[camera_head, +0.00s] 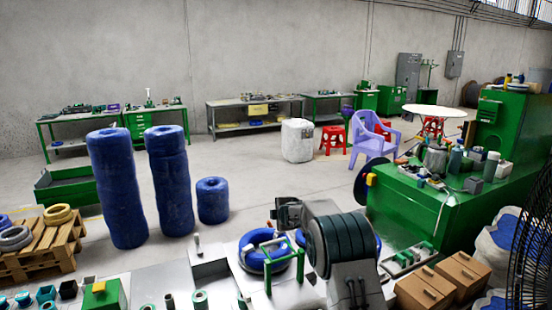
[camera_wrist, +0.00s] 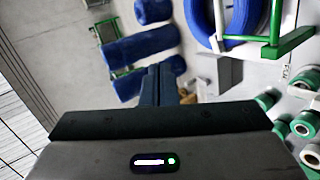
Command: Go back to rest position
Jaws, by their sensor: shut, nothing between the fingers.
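My gripper (camera_wrist: 158,72) shows in the wrist view with its two dark fingers together and nothing between them. A blue cable coil (camera_head: 251,262) lies on the grey worktop in the head view, beside a green frame (camera_head: 285,262). The coil also shows at the top of the wrist view (camera_wrist: 201,25), with the green frame (camera_wrist: 290,42) at its right. The fingers are apart from both. I cannot clearly make out the gripper in the head view.
Tall blue rolls (camera_head: 118,190) and a short one (camera_head: 212,201) stand on the floor at left. A green machine bench (camera_head: 430,212), cardboard boxes (camera_head: 463,274) and a purple chair (camera_head: 372,138) are at right. Green-and-white spools (camera_wrist: 303,125) are at the wrist view's right. The middle floor is clear.

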